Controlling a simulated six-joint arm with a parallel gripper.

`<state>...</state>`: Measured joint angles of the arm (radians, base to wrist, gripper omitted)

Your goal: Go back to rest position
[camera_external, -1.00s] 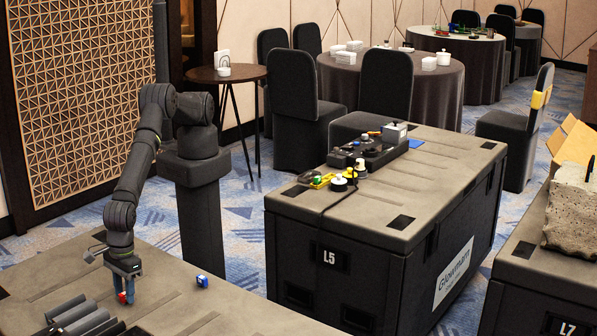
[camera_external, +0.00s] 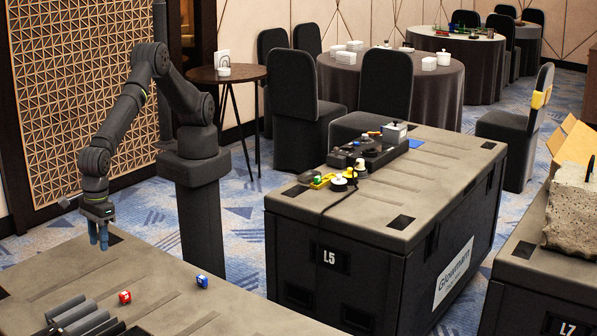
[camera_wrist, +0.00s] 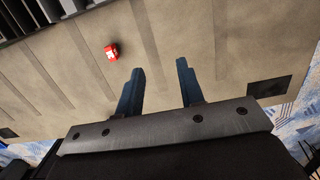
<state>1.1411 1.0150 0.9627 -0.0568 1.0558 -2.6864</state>
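My gripper (camera_external: 98,236) hangs above the near case top at its far left, fingers pointing down. In the wrist view my gripper (camera_wrist: 160,84) shows two blue fingers spread apart with nothing between them. A small red block (camera_external: 125,296) with a white mark lies on the case top, apart from the gripper. It also shows in the wrist view (camera_wrist: 111,53), ahead and left of the fingers. A small blue block (camera_external: 202,281) lies on the same top, to the right of the red one.
A dark slotted rack (camera_external: 82,318) stands on the near case top (camera_external: 165,270) at the front left. A second case (camera_external: 440,160), marked L5, carries small devices. A rough stone block (camera_external: 572,215) sits on the right case. The air around my gripper is clear.

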